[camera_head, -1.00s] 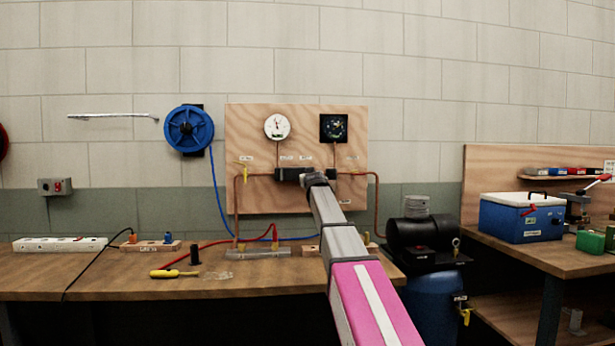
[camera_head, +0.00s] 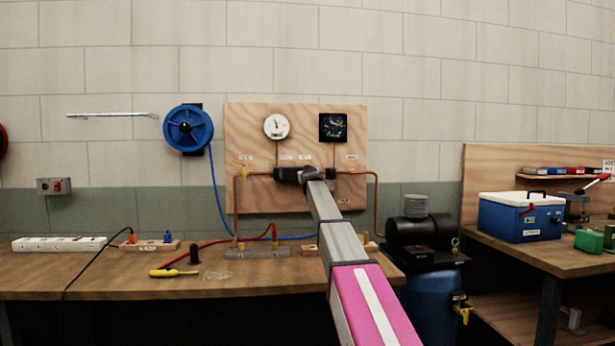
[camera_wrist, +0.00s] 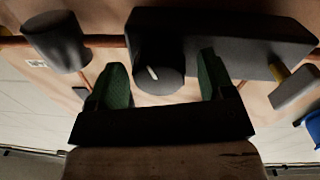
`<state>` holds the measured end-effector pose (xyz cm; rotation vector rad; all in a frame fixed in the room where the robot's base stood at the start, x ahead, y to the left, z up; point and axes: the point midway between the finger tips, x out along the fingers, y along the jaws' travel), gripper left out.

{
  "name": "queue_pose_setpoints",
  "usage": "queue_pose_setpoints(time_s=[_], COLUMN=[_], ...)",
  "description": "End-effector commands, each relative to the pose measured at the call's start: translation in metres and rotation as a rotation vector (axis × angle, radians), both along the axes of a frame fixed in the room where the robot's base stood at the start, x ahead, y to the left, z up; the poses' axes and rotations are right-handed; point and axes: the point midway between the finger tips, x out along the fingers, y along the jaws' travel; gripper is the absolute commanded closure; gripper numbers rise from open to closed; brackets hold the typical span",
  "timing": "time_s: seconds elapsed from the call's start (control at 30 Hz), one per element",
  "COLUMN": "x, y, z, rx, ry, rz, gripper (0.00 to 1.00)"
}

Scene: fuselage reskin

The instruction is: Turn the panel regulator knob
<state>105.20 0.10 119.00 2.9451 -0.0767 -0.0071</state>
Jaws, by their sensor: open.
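The panel regulator knob (camera_wrist: 158,74) is a dark round knob with a pale pointer line, on the dark regulator block (camera_wrist: 235,38) in the wrist view. My gripper (camera_wrist: 162,72) is open, with one green finger on each side of the knob. Gaps show between fingers and knob; I cannot tell if either touches it. In the head view my gripper (camera_head: 288,174) is at the wooden panel (camera_head: 247,135), hiding the knob. A white gauge (camera_head: 276,126) and a black gauge (camera_head: 333,126) are above it.
A dark cylinder (camera_wrist: 56,40) and a yellow-handled valve (camera_wrist: 288,80) flank the regulator along the copper pipe. A blue hose reel (camera_head: 188,129) hangs left.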

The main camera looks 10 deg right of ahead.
Motion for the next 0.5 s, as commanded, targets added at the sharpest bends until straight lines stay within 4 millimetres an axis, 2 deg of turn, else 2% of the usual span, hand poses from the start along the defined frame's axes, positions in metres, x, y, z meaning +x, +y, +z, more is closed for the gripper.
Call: queue_pose_setpoints(time_s=[0.07, 0.1, 0.23, 0.5], x=[-0.0004, -0.0004, -0.0005, -0.0005], y=[0.0, 0.0, 0.0, 0.0], z=[-0.0001, -0.0001, -0.0001, -0.0001], rx=[0.0, 0.0, 0.0, -0.011], ry=[0.0, 0.0, 0.0, 0.0], rz=[0.0, 0.0, 0.0, 0.0], gripper=[0.25, 0.31, 0.74, 0.74])
